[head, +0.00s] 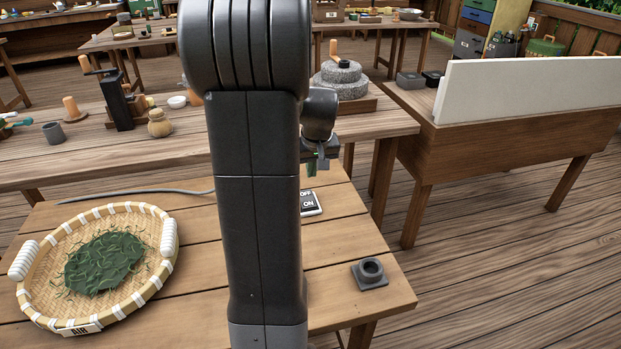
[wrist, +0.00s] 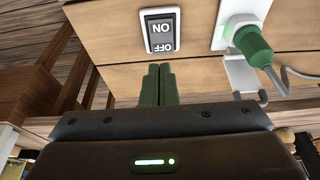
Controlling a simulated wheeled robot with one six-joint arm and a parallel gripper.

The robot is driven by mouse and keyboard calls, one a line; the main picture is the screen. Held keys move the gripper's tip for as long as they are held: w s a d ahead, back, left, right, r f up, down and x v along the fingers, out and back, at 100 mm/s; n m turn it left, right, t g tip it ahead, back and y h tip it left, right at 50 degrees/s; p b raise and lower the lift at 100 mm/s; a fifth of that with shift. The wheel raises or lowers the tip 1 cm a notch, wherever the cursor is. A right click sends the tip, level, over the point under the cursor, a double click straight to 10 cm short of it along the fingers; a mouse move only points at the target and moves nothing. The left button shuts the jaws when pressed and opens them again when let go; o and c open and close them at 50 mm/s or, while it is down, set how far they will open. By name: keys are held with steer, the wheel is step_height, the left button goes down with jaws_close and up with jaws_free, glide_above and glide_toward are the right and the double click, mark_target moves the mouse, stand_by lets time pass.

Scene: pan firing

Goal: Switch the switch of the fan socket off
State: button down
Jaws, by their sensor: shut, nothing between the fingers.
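The switch (wrist: 160,30) is a dark rocker marked ON and OFF in a white frame on the wooden table. In the wrist view it lies just beyond my fingertips, with the OFF end nearer to them. Beside it is a white socket (wrist: 227,22) with a green plug (wrist: 253,45) in it. In the head view the switch (head: 311,203) shows partly from behind my arm, and the socket is hidden. My gripper (wrist: 157,66) is shut and empty; in the head view my gripper (head: 320,164) is above and behind the switch. I cannot tell which way the rocker is tilted.
A round woven basket (head: 150,211) of green leaves lies on the table's left. A grey cable (head: 130,193) runs behind it. A small dark holder (head: 370,274) stands at the right. A stone mill (head: 342,82) is on the table behind. The wood between switch and holder is clear.

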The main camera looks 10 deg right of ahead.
steer(key=shift+v, duration=1.35)
steer(key=shift+s, duration=0.1)
steer(key=w+r+p, duration=0.1)
steer(key=p, duration=0.7)
steer(key=shift+w+t, duration=0.1)
steer(key=shift+t, duration=0.2)
steer(key=shift+w+f+p, duration=0.1)
steer(key=shift+f+p, duration=0.05)
steer(key=shift+p, duration=0.45)
steer(key=shift+f, duration=0.25)
steer(key=p+x, duration=0.1)
steer(key=x, duration=1.2)
steer(key=shift+f, duration=0.45)
steer(key=shift+p, duration=0.45)
